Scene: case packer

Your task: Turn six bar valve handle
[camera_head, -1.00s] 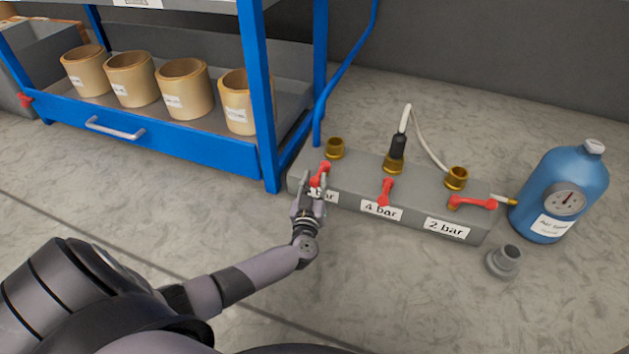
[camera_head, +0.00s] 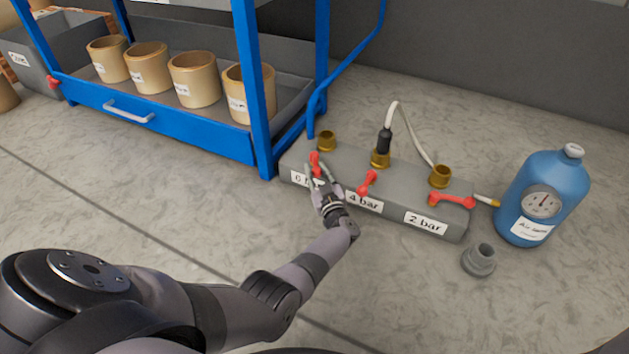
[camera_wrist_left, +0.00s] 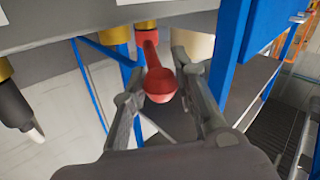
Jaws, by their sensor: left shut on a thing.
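The six bar valve handle (camera_head: 316,162) is a red lever at the left end of the grey valve block (camera_head: 400,212), above the partly covered "6 bar" label. My left gripper (camera_head: 323,181) reaches it from the front, with its fingers on either side of the lever. In the left wrist view the lever's round red end (camera_wrist_left: 161,86) lies between the two fingers (camera_wrist_left: 160,98), and the gripper is shut on it. The four bar handle (camera_head: 368,182) and two bar handle (camera_head: 452,200) are apart from the gripper. My right gripper is not in view.
A blue air bottle (camera_head: 545,190) with a gauge stands right of the block. A grey fitting (camera_head: 479,260) lies in front. A black plug (camera_head: 384,141) with a white hose sits in the middle brass port. A blue rack (camera_head: 190,134) with tan pots stands close on the left.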

